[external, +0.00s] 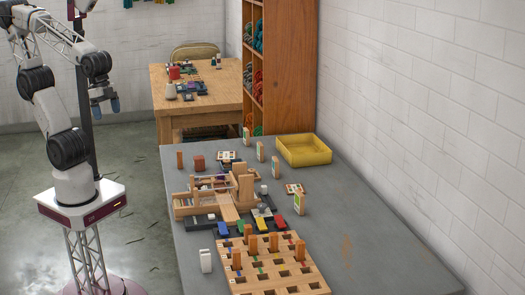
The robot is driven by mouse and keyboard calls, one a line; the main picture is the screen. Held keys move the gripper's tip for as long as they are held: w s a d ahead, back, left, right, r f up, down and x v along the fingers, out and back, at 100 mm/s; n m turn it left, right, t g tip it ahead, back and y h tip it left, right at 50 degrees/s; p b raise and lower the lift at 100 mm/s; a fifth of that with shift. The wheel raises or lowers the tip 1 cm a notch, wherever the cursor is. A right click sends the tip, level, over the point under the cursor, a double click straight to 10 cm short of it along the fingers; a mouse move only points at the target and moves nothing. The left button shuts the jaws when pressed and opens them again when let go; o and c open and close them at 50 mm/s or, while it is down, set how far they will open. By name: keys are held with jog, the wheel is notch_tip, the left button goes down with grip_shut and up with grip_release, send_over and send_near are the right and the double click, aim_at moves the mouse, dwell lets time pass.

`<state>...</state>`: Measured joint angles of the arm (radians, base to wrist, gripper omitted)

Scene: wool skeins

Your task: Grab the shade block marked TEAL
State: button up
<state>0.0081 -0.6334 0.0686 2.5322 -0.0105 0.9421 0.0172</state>
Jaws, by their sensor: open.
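My gripper (105,105) hangs open and empty at the left, in the air over the floor, well apart from the grey table. Several small upright blocks with pale, coloured faces stand on the table, among them one at the back (246,135), two nearer ones (260,151) (275,167) and one at the right (300,203). Orange-brown wooden blocks (273,242) stand in a wooden board with square holes (268,272) at the front. The markings are too small to read, so I cannot tell which block is marked TEAL.
A wooden loom-like frame (205,203) fills the table's middle left. A yellow tray (303,150) sits at the back right. White upright pieces (205,260) stand left of the board. The grey table's right side (385,240) is clear, beside a white brick wall.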

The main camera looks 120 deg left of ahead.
jog(key=c, duration=0.7)
jog(key=w+a+n+g+h, duration=0.15)
jog(key=w+a+n, duration=0.25)
jog(key=w, duration=0.4)
jog(key=w+a+n+h, duration=0.2)
jog(key=w+a+n, duration=0.2)
jog(key=w, duration=0.5)
jog(key=w+a+f+n+h, duration=0.35)
jog(key=w+a+n, duration=0.25)
jog(key=w+a, duration=0.65)
jog(key=w+a+f+n+t+h, duration=0.1)
jog(key=a+f+n, duration=0.3)
jog(key=a, duration=0.8)
jog(key=w+a+f+n+t+h, duration=0.1)
jog(key=w+a+f+n+t, duration=0.2)
jog(key=a+f, duration=0.6)
jog(key=w+a+f+n+t+h, duration=0.1)
jog(key=a+f+n+t, duration=0.3)
jog(key=a, duration=1.2)
jog(key=shift+w+f+n, duration=0.4)
jog(key=shift+f, duration=0.45)
jog(key=shift+w+f+n, duration=0.4)
jog(key=shift+f, duration=0.45)
